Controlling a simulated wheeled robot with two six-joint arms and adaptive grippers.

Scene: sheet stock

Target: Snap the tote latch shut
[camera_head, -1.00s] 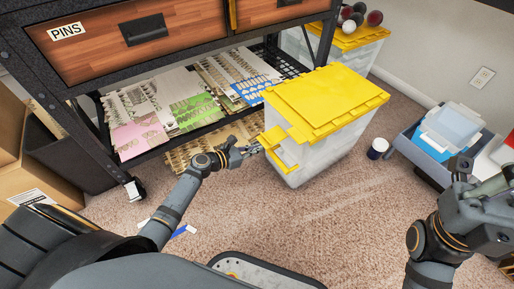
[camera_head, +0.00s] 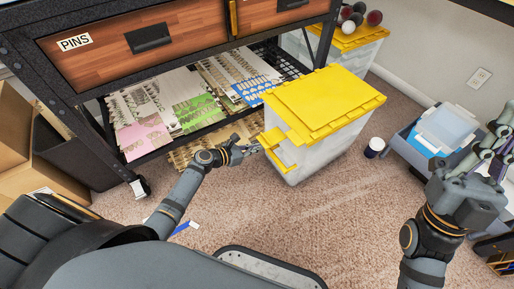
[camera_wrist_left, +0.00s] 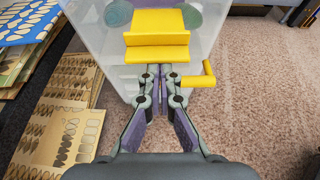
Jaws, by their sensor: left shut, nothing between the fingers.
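The tote (camera_head: 318,150) is a translucent box with a yellow lid (camera_head: 322,102), standing on the carpet. Its yellow latch (camera_head: 284,148) is on the end facing my left arm. In the left wrist view the latch (camera_wrist_left: 157,36) sticks out above the fingertips, and a yellow bar (camera_wrist_left: 196,79) juts out to their right. My left gripper (camera_head: 257,148) is shut and empty, with its tips (camera_wrist_left: 160,72) close below the latch; whether they touch cannot be told. My right gripper (camera_head: 497,138) is raised at the right edge, away from the tote; its jaw opening is unclear.
A shelf unit with a PINS drawer (camera_head: 150,38) and patterned sheets (camera_head: 165,108) stands behind and left. Another yellow-lidded tote (camera_head: 352,40) is at the back. A dark jar (camera_head: 375,147) and a blue bin (camera_head: 410,146) stand to the right.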

